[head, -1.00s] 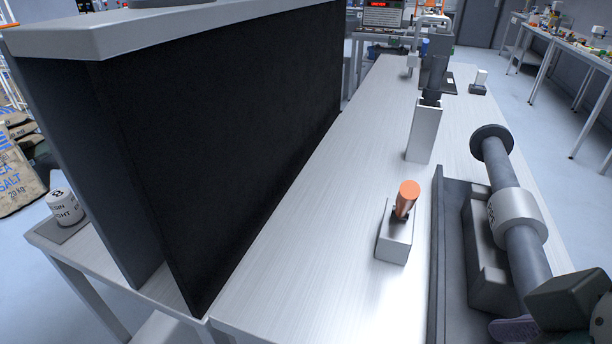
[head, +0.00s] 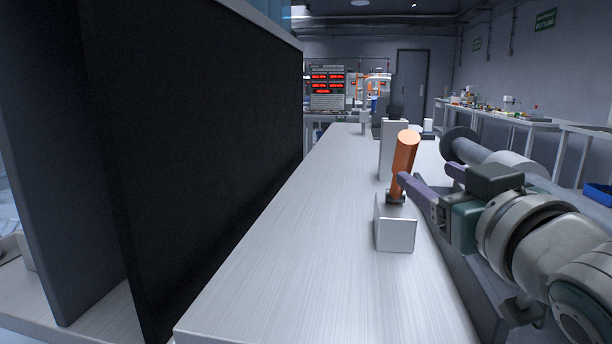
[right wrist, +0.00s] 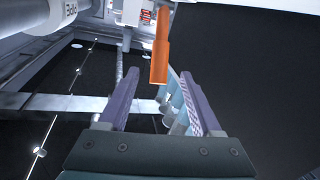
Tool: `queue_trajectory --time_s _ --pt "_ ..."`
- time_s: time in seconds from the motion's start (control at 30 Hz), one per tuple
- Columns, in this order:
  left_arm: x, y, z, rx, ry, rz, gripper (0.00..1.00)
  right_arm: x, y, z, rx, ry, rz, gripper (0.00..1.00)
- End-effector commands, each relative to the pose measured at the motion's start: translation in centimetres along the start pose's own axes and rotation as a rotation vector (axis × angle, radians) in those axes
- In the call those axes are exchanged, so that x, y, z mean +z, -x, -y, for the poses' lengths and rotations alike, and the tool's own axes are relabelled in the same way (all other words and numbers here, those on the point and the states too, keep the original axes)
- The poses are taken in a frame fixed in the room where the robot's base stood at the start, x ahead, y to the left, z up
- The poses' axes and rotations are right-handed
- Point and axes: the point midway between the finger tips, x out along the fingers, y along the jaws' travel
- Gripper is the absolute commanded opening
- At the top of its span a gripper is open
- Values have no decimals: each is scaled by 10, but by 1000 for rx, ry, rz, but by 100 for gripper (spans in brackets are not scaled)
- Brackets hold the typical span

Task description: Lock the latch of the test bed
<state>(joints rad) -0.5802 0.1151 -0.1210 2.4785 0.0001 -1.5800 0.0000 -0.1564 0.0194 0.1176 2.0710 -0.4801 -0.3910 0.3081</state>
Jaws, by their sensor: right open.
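The latch's orange handle (head: 405,155) stands up from a small metal block (head: 396,235) on the bench, tilted slightly to the right in the head view. My right gripper (head: 430,176) comes in from the right with its purple fingers open. One finger overlaps the handle in the head view. In the right wrist view, the orange handle (right wrist: 161,50) shows between the lines of the two open fingers (right wrist: 160,76); I cannot tell whether either touches it. A dark pipe in a light collar (head: 505,160), part of the test bed, lies behind my right arm. My left gripper is out of view.
A tall black panel (head: 200,150) walls off the left of the bench. Bare bench top (head: 290,270) lies between it and the latch block. A metal post (head: 387,150) stands behind the handle. A red-digit display (head: 327,85) is at the back.

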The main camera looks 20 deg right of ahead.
Motion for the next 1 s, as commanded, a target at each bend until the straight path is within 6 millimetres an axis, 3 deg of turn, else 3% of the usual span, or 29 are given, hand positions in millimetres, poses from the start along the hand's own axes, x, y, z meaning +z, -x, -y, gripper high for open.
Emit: queue_trajectory --time_s 0.3,0.5,0.9,1.0 --pt "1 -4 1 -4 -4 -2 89 -1 -56 0 0 1 0 66" --pt "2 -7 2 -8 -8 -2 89 -1 -82 0 0 1 1 66" --pt "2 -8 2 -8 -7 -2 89 -1 -90 0 -1 0 3 66" --pt "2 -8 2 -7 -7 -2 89 -1 -90 0 -1 0 3 55"
